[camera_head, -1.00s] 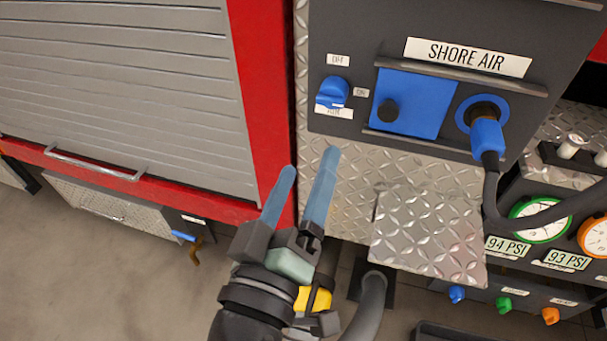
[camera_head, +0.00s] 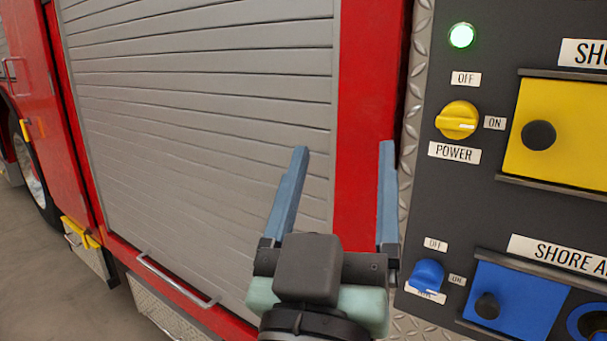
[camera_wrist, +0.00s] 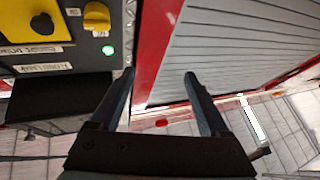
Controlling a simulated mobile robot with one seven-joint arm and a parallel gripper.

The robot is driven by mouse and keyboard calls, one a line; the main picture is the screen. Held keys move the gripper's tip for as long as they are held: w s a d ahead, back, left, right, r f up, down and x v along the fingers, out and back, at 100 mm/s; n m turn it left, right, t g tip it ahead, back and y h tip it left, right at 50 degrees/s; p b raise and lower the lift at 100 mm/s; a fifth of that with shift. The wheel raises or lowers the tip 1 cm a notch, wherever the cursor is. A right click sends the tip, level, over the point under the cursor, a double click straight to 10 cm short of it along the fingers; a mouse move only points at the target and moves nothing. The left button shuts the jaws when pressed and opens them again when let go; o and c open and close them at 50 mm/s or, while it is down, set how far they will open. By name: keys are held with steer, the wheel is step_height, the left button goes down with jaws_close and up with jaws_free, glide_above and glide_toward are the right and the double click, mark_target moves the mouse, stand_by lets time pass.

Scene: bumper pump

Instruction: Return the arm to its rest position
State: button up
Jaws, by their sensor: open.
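My gripper (camera_head: 343,165) is open, with its two blue fingers apart and nothing between them. In the head view it is in front of the grey roller shutter and the red post, left of the dark control panel. In the wrist view my gripper (camera_wrist: 160,80) also shows spread and empty, with the red post and the shutter beyond the fingers. I see no contact between the fingers and the truck.
The control panel (camera_head: 480,215) has a yellow power knob (camera_head: 457,120) pointing to ON, a lit green lamp (camera_head: 461,36), a yellow cover (camera_head: 565,130) and a blue knob (camera_head: 427,276). The roller shutter (camera_head: 200,110) fills the left. Open floor (camera_head: 70,300) lies lower left.

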steer(key=s+a+r+t+y+p, duration=0.1)
steer(key=s+r+t+y+p, duration=0.1)
steer(key=r+p, duration=0.8)
steer(key=s+a+r+t+y+p, duration=0.2)
steer(key=r+p, duration=0.9)
steer(key=r, duration=1.2)
steer(key=shift+s+r+n+y+p, duration=0.35)
steer(key=shift+s+y, duration=0.25)
steer(key=shift+y, duration=0.1)
